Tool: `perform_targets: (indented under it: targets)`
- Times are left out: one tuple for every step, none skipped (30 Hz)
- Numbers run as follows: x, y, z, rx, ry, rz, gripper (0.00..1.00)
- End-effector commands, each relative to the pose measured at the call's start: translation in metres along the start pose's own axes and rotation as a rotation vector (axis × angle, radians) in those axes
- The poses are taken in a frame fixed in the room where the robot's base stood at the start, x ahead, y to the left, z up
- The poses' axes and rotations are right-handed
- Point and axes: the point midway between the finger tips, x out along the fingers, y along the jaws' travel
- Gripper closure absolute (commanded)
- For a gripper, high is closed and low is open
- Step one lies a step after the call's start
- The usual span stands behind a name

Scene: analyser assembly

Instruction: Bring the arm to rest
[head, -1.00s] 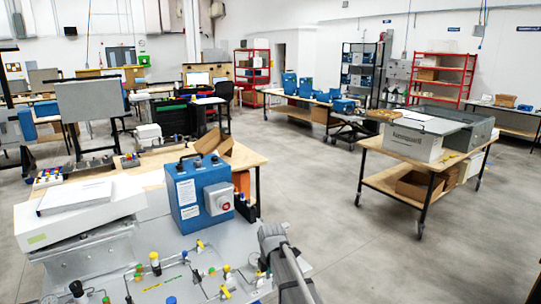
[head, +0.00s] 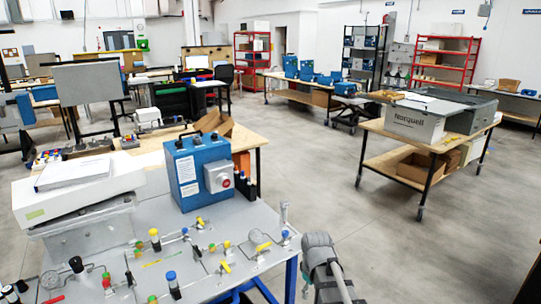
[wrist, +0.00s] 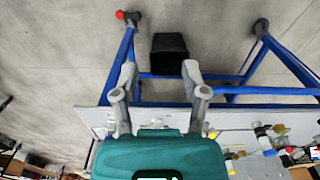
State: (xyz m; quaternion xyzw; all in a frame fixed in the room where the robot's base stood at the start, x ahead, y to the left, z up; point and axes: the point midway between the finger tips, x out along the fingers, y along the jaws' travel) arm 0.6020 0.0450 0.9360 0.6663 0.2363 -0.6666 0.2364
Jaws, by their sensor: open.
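My gripper (wrist: 158,72) shows in the wrist view with its two grey fingers spread and nothing between them. It is above the grey floor beside the bench edge, with the bench's blue frame (wrist: 130,50) around and below it. In the head view a grey part of my arm (head: 322,262) shows at the lower right of the analyser bench (head: 250,215), clear of its corner. I cannot make out the fingers there.
The bench carries a blue box (head: 187,180) with a red button, a white slab (head: 75,190) and several small valves with coloured caps. A black bin (wrist: 169,53) stands on the floor below. A wooden cart (head: 405,150) stands at the right, with open floor (head: 420,255) before it.

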Motion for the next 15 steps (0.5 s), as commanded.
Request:
perform_targets:
  targets:
    - [0.006, -0.002, 0.014, 0.078, 0.000, 0.000, 0.43]
    - [0.007, -0.002, 0.020, 0.125, 0.000, 0.000, 0.43]
    - [0.009, -0.002, 0.027, 0.190, 0.000, 0.000, 0.43]
    - [0.011, -0.002, 0.033, 0.237, 0.000, 0.000, 0.43]
    - [0.012, -0.003, 0.038, 0.284, 0.000, 0.000, 0.43]
    - [0.014, -0.003, 0.045, 0.344, 0.000, 0.000, 0.43]
    - [0.015, -0.003, 0.050, 0.387, 0.000, 0.000, 0.43]
    - [0.017, -0.003, 0.054, 0.429, 0.000, 0.000, 0.43]
    - [0.018, -0.004, 0.060, 0.479, 0.000, 0.000, 0.43]
    - [0.019, -0.004, 0.063, 0.513, 0.000, 0.000, 0.43]
    - [0.020, -0.004, 0.067, 0.544, 0.000, 0.000, 0.43]
    - [0.021, -0.005, 0.070, 0.581, 0.000, 0.000, 0.43]
    - [0.021, -0.005, 0.072, 0.605, 0.000, 0.000, 0.43]
    - [0.022, -0.005, 0.074, 0.625, 0.000, 0.000, 0.43]
    - [0.022, -0.005, 0.076, 0.647, 0.000, 0.000, 0.43]
